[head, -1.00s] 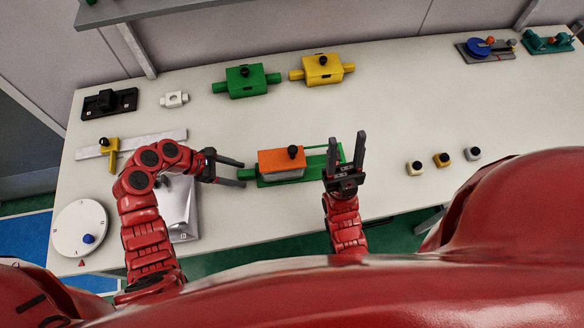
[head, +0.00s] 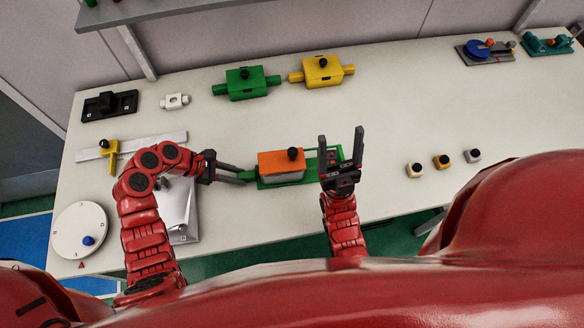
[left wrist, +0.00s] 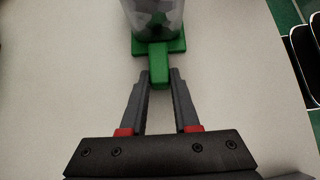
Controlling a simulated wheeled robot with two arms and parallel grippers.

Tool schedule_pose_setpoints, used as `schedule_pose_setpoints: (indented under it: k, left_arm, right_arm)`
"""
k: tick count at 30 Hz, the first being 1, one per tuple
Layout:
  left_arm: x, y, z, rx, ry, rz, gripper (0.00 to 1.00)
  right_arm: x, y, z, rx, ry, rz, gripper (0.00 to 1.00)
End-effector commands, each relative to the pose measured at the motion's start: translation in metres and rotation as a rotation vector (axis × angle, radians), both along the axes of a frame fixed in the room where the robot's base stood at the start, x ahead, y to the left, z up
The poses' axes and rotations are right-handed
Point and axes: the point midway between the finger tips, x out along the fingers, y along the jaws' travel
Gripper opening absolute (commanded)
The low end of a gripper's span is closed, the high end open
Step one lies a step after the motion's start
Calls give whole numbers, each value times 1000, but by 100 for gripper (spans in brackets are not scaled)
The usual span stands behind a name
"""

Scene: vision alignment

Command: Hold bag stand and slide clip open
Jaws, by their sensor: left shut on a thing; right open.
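The bag stand has a green base (head: 328,156) with a grey, see-through bag (head: 284,177) on it. The orange clip (head: 275,163) lies over the bag's top, with a black knob (head: 293,154) near its right end. My left gripper (head: 247,175) is shut on the green tab at the stand's left end. In the left wrist view, the gripper (left wrist: 161,80) has one finger on each side of that tab (left wrist: 159,65). My right gripper (head: 341,138) is open and empty, fingers pointing up in the picture, over the stand's right end and hiding part of it.
A green box (head: 245,85) and a yellow box (head: 322,70) stand behind. Several small knobbed blocks (head: 442,161) lie to the right. A silver sheet (head: 184,225) and a white dial (head: 78,228) are at the left. The table between stand and boxes is clear.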

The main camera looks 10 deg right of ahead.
Motion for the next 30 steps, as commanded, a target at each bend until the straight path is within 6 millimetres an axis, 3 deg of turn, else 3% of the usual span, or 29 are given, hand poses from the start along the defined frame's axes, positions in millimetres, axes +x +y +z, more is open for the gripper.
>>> schedule_pose_setpoints:
  k: [5, 12, 18, 23, 27, 30]
  left_arm:
    - [0, 0, 0, 0, 0, 0, 0]
    - [0, 0, 0, 0, 0, 0, 0]
    - [0, 0, 0, 1, 0, 0, 0]
    - [0, 0, 0, 1, 0, 0, 0]
    - [0, 0, 0, 1, 0, 0, 0]
    - [0, 0, 0, 1, 0, 0, 0]
  right_arm:
    - [47, 40, 14, -58, 98, 36, 70]
    - [141, 125, 39, -206, 344, 18, 70]
    - [210, 166, 57, -288, 574, -101, 70]
    - [252, 167, 68, -288, 776, -232, 70]
    - [275, 147, 73, -231, 971, -349, 70]
    - [281, 124, 70, -157, 1130, -422, 70]
